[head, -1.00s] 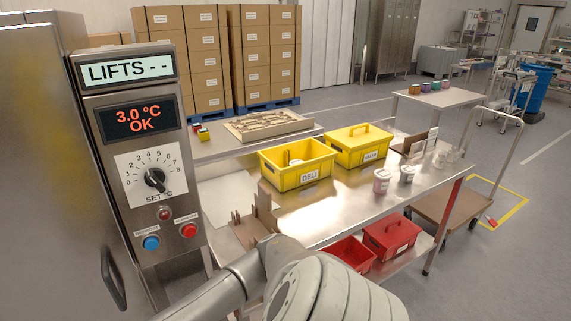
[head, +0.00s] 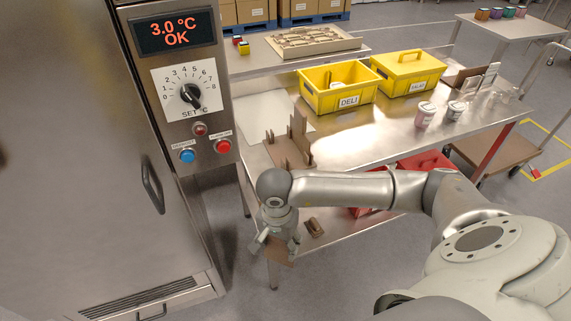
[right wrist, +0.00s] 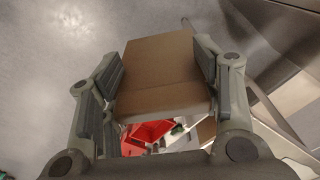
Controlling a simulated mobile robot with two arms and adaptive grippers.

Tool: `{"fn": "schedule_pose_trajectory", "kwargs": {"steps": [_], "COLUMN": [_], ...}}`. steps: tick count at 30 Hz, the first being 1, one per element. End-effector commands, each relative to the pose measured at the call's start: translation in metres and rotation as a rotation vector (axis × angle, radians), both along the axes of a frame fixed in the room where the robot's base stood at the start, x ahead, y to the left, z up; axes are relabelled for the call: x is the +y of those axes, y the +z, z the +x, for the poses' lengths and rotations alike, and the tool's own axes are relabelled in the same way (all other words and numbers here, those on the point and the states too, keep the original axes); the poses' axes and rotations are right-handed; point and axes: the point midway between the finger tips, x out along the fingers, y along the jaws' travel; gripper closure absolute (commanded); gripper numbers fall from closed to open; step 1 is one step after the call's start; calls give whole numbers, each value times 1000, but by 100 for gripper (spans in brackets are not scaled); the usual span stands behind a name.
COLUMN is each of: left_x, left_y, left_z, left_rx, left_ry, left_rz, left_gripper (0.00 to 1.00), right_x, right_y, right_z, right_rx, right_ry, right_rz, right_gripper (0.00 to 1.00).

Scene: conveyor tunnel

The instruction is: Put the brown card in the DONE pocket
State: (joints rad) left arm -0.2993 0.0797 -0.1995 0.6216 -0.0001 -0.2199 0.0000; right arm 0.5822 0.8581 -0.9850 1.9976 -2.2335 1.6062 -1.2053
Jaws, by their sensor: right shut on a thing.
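My right gripper (head: 277,238) hangs low in front of the table's near left corner, beside the cabinet. It is shut on a brown card (right wrist: 160,72), which fills the space between the fingers in the right wrist view. In the head view only a small part of the card (head: 281,258) shows below the fingers. A brown holder with upright dividers (head: 291,147) stands on the table above and behind the gripper. No DONE label can be read on it, so I cannot tell which pocket is which. My left gripper is not in view.
The steel cabinet (head: 95,190) stands close on the left, with its dial and buttons. Yellow DELI box (head: 337,90), another yellow box (head: 408,72) and cups (head: 425,115) are on the table. A red box (head: 425,162) and a small brown object (head: 314,227) are on the lower shelf.

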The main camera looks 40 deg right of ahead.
Motion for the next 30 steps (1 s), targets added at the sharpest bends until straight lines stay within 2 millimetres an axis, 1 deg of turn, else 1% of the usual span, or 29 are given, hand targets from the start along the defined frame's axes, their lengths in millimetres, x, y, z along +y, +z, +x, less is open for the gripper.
{"fn": "schedule_pose_trajectory", "kwargs": {"steps": [1,6,14,24,27,30], "left_x": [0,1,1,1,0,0], "left_y": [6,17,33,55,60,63], "left_z": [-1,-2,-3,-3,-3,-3], "left_rx": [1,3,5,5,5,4], "left_ry": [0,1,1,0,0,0], "left_rz": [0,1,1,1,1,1], "left_gripper": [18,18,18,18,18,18], "right_x": [-5,-20,-44,-77,-84,-90], "right_y": [6,17,36,67,75,81], "right_z": [8,31,64,103,112,118], "right_rx": [-3,-7,-2,28,40,49], "right_ry": [-104,-483,-1079,-1879,-2076,-2225], "right_rz": [-4,-15,-36,-68,-74,-78], "right_gripper": [91,91,91,91,91,91]}}
